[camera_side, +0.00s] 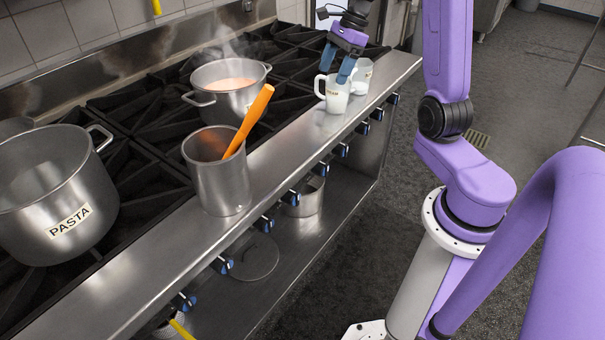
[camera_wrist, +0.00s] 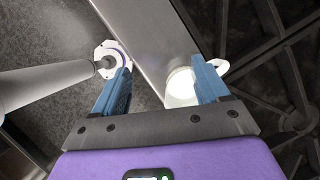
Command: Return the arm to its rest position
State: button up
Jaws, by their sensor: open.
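My gripper (camera_side: 337,68) is at the far end of the steel front ledge, pointing down with its blue fingers apart. It is just above and beside two pale mugs. The nearer white mug (camera_side: 335,97) stands upright with its handle to the left and a small label on its front. The other mug (camera_side: 363,78) stands just behind it to the right. In the wrist view, my gripper (camera_wrist: 160,78) is open, and one bright white mug (camera_wrist: 181,88) shows beside the right finger. I cannot tell whether that finger touches it.
A steel pot labelled PASTA (camera_side: 60,205), a steaming pot of orange-pink liquid (camera_side: 232,98) and black burner grates (camera_side: 140,115) fill the stove. A steel container (camera_side: 215,180) holding an orange-handled utensil (camera_side: 250,118) stands on the ledge (camera_side: 290,150). Blue-rimmed knobs line its front.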

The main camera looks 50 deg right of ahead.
jog(key=s+a+n+g, duration=0.1)
jog(key=s+a+n, duration=0.2)
jog(key=a+n, duration=0.3)
jog(key=s+a+n+g+h, duration=0.1)
jog(key=s+a+n, duration=0.1)
jog(key=a+n, duration=0.4)
jog(key=s+a+n+g, duration=0.1)
jog(key=s+a+n, duration=0.25)
jog(key=a, duration=0.45)
jog(key=s+a+n+h, duration=0.1)
jog(key=s+a+n, duration=0.1)
jog(key=s+n, duration=0.6)
jog(key=s+a+n+t+h, duration=0.1)
jog(key=s+a+n, duration=0.2)
jog(key=s+n, duration=0.6)
jog(key=shift+s+a+f+n, duration=0.2)
jog(key=shift+s+n, duration=0.1)
jog(key=shift+n, duration=1.25)
